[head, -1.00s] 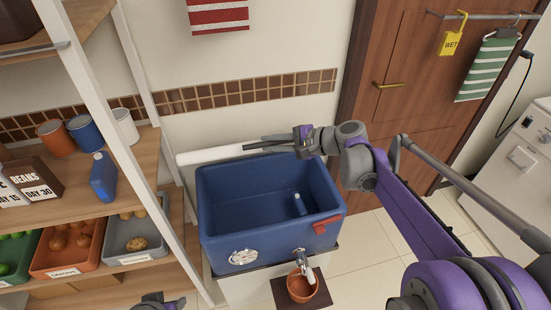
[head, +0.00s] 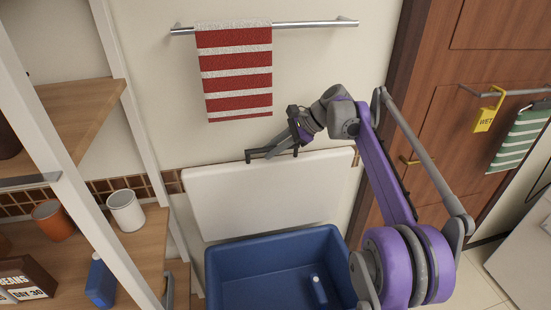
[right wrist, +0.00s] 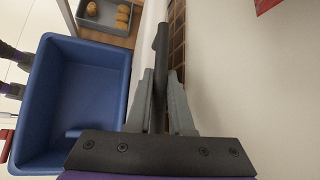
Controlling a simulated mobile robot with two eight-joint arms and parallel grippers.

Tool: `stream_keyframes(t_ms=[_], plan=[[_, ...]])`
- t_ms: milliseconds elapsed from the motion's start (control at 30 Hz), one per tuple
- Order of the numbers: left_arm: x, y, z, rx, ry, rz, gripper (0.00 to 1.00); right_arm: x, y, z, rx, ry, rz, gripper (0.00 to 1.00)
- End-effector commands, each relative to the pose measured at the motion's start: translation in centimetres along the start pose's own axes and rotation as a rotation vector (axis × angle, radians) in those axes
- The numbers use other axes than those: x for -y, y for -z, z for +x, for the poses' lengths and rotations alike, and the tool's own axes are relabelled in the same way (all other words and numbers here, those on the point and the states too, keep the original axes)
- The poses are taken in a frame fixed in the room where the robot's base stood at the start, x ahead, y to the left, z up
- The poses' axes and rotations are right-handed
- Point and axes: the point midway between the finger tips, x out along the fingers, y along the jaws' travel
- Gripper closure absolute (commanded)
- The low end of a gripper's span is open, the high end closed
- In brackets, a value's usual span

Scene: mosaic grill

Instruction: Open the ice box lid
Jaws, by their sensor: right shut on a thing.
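The ice box (head: 225,270) is a blue open tub at the bottom middle of the head view. Its white lid (head: 265,200) stands raised behind it, close to the wall, and the tub's inside shows. My right gripper (head: 271,153) is at the lid's top edge, shut on the dark handle bar. In the right wrist view the handle (right wrist: 161,42) lies between the two grey fingers (right wrist: 161,85), with the blue tub (right wrist: 45,110) to the left. Purple and dark parts, probably of my left arm, show at that view's left edge; its jaws are unclear.
A red-striped towel (head: 236,75) hangs on a wall rail above the lid. A shelf (head: 140,250) with a white cup (head: 126,211) and an orange cup (head: 53,221) stands left. A wooden door (head: 440,130) is at the right. A small bottle (head: 319,289) lies in the tub.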

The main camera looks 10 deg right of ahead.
Motion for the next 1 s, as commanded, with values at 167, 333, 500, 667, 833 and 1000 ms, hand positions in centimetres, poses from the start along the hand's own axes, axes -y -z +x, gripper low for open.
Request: stream_keyframes(t_ms=[167, 333, 500, 667, 833, 1000], plan=[[0.0, 0.2, -0.1, -0.002, 0.000, 0.000, 0.50, 2.0, 0.7, 0.6, -0.003, 0.000, -0.002, 1.00], [0.0, 0.2, -0.1, -0.003, 0.000, 0.000, 0.50, 3.0, 1.0, 0.9, -0.003, 0.001, -0.003, 1.00], [0.0, 0.3, -0.1, -0.003, 0.000, 0.000, 0.50, 3.4, 1.1, 1.0, -0.003, 0.001, -0.003, 1.00], [0.0, 0.3, -0.1, -0.003, 0.000, 0.000, 0.50, 3.5, 1.1, 1.0, -0.003, 0.001, -0.003, 1.00], [0.0, 0.3, -0.1, -0.003, 0.000, 0.000, 0.50, 3.5, 1.1, 1.0, -0.002, 0.001, -0.003, 1.00], [0.0, 0.3, -0.1, -0.003, 0.000, 0.000, 0.50, 3.5, 1.0, 0.9, -0.001, 0.001, -0.003, 0.57]])
